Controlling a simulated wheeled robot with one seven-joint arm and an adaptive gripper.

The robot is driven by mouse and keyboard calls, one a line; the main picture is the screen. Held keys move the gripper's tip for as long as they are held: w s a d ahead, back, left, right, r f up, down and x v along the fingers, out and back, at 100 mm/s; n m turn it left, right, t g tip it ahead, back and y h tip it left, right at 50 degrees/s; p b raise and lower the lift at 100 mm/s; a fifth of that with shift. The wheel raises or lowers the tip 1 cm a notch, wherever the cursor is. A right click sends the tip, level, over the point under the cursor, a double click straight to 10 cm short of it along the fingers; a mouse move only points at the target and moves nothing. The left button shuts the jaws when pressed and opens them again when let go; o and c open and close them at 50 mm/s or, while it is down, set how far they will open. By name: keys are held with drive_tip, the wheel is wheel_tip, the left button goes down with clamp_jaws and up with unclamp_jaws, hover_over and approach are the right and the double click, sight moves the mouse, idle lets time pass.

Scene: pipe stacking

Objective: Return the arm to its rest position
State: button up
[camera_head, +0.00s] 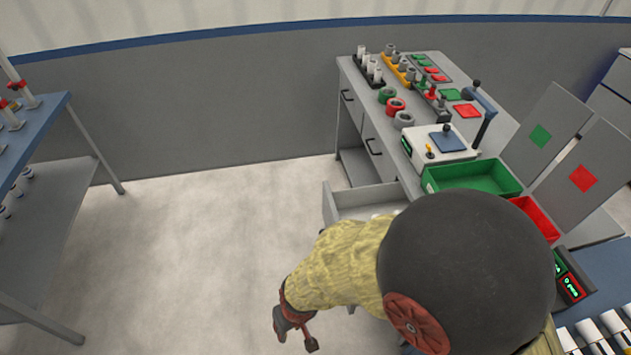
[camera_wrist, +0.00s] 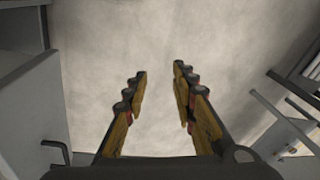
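My arm (camera_head: 345,262) is bent, with its big dark joint at the lower right in the head view. My gripper (camera_wrist: 158,82) shows in the wrist view with its two fingers apart and nothing between them. Bare floor lies beyond the fingertips.
A grey workbench (camera_head: 350,110) with an open drawer (camera_head: 365,197) stands near my arm. It carries pipe parts, a green bin (camera_head: 470,178) and a red bin (camera_head: 535,218). A blue-topped table (camera_head: 35,130) stands at the left. The floor (camera_head: 190,240) between is clear.

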drive_tip(key=d+r+m+t, duration=0.1)
drive_tip(key=d+r+m, duration=0.1)
drive_tip(key=d+r, duration=0.6)
drive_tip(key=d+r+m+t+h+p, duration=0.1)
drive_tip(key=d+r+m+t, duration=0.1)
drive_tip(key=d+r, duration=0.7)
drive_tip(key=d+r+m+t, duration=0.2)
drive_tip(key=d+r, duration=0.7)
drive_tip(key=r, duration=0.9)
drive_tip(key=shift+w+r+h, duration=0.4)
drive_tip(key=shift+w, duration=0.05)
